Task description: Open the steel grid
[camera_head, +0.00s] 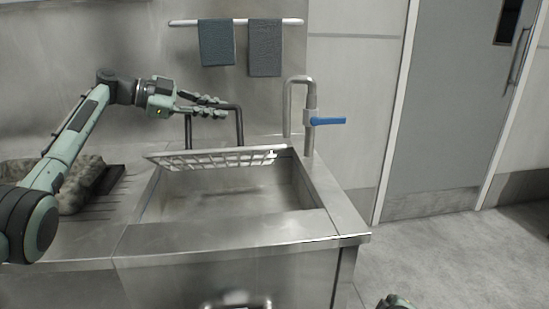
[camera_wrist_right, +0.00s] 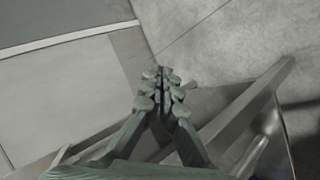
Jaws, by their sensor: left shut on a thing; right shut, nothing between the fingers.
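The steel grid (camera_head: 215,158) is at the back of the sink (camera_head: 235,193), seen nearly edge-on and tilted, with the basin open to view in front of it. A black bar handle (camera_head: 240,125) rises from the grid. My left gripper (camera_head: 224,106) is shut on the top bar of this handle, above the grid. My right gripper (camera_wrist_right: 163,85) is shut and empty in the right wrist view, above the floor beside steel surfaces. Only a small part of my right arm shows at the bottom edge of the head view.
A tap with a blue lever (camera_head: 328,121) stands at the sink's back right corner. A stone-like grey object (camera_head: 80,185) lies on the left drainboard. Two grey towels (camera_head: 217,43) hang on a wall rail. Open floor (camera_head: 450,250) lies to the right.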

